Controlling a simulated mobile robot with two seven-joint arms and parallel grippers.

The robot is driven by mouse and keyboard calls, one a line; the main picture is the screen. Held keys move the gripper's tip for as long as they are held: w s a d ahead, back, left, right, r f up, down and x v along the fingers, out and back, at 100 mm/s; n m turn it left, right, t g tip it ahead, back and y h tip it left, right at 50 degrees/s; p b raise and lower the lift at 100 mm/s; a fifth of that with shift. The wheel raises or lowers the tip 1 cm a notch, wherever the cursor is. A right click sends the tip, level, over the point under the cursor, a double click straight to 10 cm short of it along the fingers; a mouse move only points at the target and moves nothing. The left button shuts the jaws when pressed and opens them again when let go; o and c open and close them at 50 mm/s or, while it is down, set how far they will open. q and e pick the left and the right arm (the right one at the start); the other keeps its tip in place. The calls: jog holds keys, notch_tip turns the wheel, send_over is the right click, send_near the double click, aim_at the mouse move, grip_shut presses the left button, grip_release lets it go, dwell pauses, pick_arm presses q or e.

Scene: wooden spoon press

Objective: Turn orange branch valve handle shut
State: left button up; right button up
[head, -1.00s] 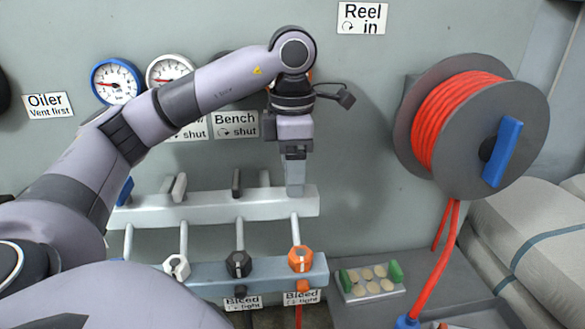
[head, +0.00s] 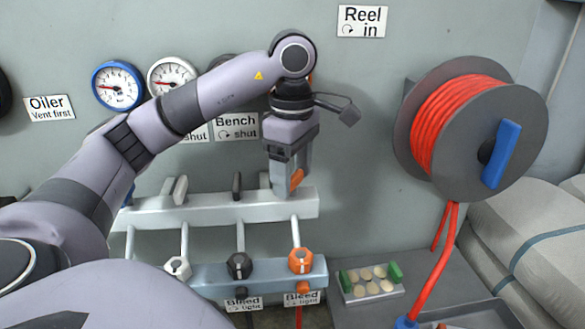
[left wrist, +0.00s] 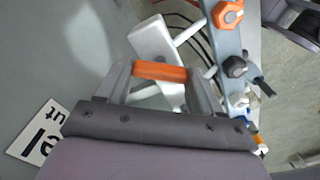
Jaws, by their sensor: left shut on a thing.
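The orange branch valve handle (head: 297,178) is at the right end of the upper pale manifold bar (head: 215,208). My left gripper (head: 288,180) comes down on it from above and is shut on it. In the left wrist view the orange handle (left wrist: 160,71) lies across between the two fingers of my left gripper (left wrist: 160,75). In the head view the fingers hide part of the handle, and it is turned at an angle. My right gripper is in neither view.
Black (head: 237,185) and grey (head: 179,189) handles stand left along the bar. An orange bleed knob (head: 300,260) sits on the lower bar (head: 205,274). A hose reel (head: 472,125) is to the right. A small tray (head: 368,283) lies on the bench below.

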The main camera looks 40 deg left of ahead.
aim_at(292, 177)
pick_arm(q)
jog(key=m, duration=0.5)
jog(key=shift+m+p, duration=0.3)
jog(key=shift+p, duration=0.05)
jog(key=m, duration=0.4)
jog(key=shift+m, duration=0.4)
jog(key=o, duration=1.1)
jog(key=shift+c, duration=0.2)
jog(key=shift+r+p, duration=1.75)
jog(key=shift+r, duration=1.85)
